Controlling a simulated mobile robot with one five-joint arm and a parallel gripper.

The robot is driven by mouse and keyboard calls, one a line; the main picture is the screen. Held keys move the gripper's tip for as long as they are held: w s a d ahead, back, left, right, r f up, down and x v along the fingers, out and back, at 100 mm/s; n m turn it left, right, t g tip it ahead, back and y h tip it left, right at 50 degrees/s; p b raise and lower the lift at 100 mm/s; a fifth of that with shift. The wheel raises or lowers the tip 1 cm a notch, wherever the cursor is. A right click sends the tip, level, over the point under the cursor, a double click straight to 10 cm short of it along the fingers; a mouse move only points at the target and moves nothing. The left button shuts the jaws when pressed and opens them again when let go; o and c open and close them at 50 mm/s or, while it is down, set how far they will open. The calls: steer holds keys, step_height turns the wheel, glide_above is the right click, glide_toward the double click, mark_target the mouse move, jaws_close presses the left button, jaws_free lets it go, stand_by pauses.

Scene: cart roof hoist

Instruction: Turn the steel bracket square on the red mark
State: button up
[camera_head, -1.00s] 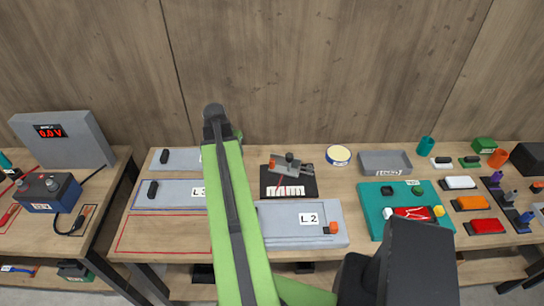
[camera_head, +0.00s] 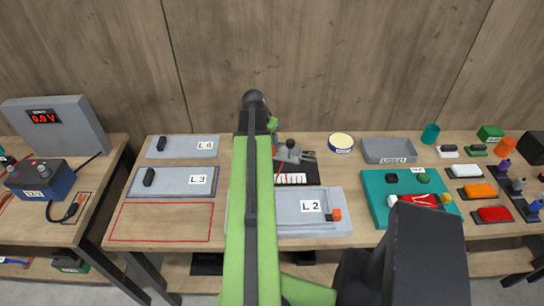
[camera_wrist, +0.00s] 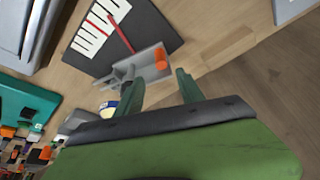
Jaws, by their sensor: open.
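The steel bracket (camera_wrist: 134,70) is grey with an orange part, and lies at the edge of a black board (camera_wrist: 150,24). In the head view the bracket (camera_head: 291,152) is partly hidden by my arm. The board carries a white striped scale (camera_wrist: 101,27) and a thin red mark (camera_wrist: 122,36). The bracket looks turned at an angle to the mark. My gripper (camera_wrist: 160,77) is open, its two green fingers apart near the bracket's orange end. I cannot tell whether they touch it.
A grey L2 tray (camera_head: 300,230) lies in front of the board. A round yellow-topped tin (camera_head: 341,141) and a grey bin (camera_head: 389,151) stand to the right, with a teal fixture (camera_head: 380,205) nearer. A red-outlined area (camera_head: 160,222) at left is bare.

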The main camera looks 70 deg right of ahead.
mark_target(273, 146)
steer(key=b+x, duration=0.7)
steer(key=x, duration=0.2)
steer(key=shift+f, duration=0.3)
steer(key=shift+r, duration=0.1)
steer(key=shift+c, duration=0.5)
jaws_close()
steer(key=shift+s, duration=0.1)
